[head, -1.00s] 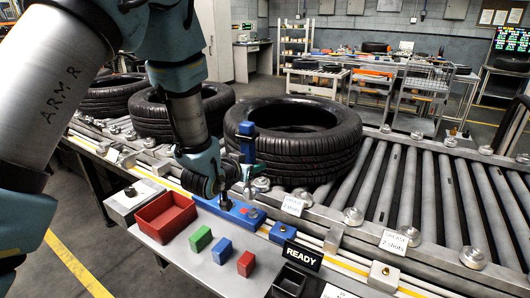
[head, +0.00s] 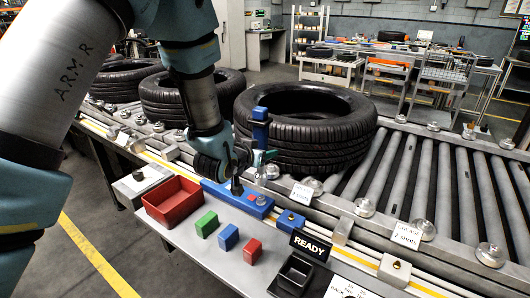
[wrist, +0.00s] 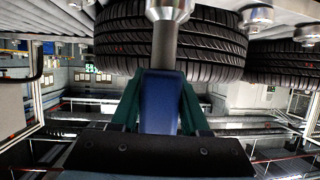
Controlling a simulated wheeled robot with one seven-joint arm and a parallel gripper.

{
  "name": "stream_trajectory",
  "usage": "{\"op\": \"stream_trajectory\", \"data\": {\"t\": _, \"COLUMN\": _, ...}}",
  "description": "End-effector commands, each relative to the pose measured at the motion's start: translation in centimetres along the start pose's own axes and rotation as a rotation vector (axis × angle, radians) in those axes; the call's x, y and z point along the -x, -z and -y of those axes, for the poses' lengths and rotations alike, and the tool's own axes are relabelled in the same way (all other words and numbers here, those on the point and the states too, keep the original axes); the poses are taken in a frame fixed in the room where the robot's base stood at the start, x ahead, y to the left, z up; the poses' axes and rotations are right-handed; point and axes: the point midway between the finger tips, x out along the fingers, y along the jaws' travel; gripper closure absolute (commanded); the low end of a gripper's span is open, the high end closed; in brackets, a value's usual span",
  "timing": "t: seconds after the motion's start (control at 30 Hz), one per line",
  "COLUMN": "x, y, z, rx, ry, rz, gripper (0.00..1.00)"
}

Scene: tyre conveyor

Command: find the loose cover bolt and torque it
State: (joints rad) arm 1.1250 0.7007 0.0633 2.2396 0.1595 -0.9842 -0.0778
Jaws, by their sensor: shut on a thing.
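I cannot tell which bolt is loose.
Several tyres (head: 305,135) lie on the roller conveyor (head: 400,180). Rollers at right are clear.

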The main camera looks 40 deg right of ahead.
Motion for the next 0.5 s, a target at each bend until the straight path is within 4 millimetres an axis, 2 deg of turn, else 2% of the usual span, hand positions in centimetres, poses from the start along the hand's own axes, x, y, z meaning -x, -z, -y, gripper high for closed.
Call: {"op": "stream_trajectory", "data": {"t": 0.5, "x": -1.9, "y": -4.3, "z": 0.0, "rx": -0.001, "ry": 0.000, "rz": -0.005, "gripper": 1.00}}
